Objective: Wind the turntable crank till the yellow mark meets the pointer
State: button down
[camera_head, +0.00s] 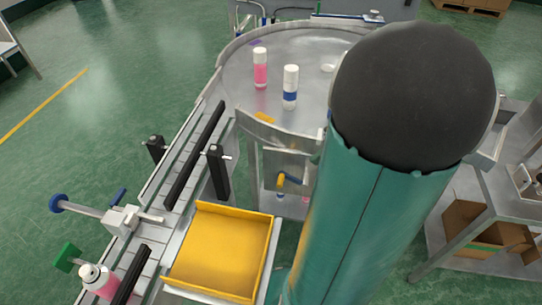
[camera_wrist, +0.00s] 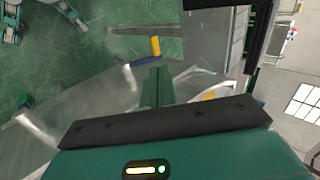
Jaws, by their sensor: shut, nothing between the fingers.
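The round grey turntable (camera_head: 300,62) stands behind my arm in the head view. A small yellow-orange mark (camera_head: 263,117) shows at its front rim, and a purple mark (camera_head: 256,42) at its back left. I cannot make out the pointer. The crank's yellow handle (camera_head: 281,180) sits below the front rim, beside a blue part. The handle also shows in the wrist view (camera_wrist: 155,46). My gripper (camera_wrist: 157,70) is shut and empty, its tips close to the handle in that picture; I cannot tell whether they touch. The head view hides my gripper behind my arm.
A yellow tray (camera_head: 216,262) lies in front, beside a conveyor with black rails (camera_head: 195,155). A shelf with a cardboard box (camera_head: 470,222) stands right. Open green floor lies left.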

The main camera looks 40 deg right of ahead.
jog(key=s+d, duration=0.1)
jog(key=d, duration=0.1)
send_near(289, 177)
jog(key=shift+t, duration=0.3)
jog(key=w+a+f, duration=0.1)
jog(key=a, duration=0.1)
jog(key=w+a+f, duration=0.1)
jog(key=f, duration=0.1)
jog(key=w+a+f, duration=0.1)
jog(key=a, duration=0.1)
jog(key=shift+a+f, duration=0.15)
jog(key=shift+a, duration=0.2)
jog(key=shift+w, duration=0.15)
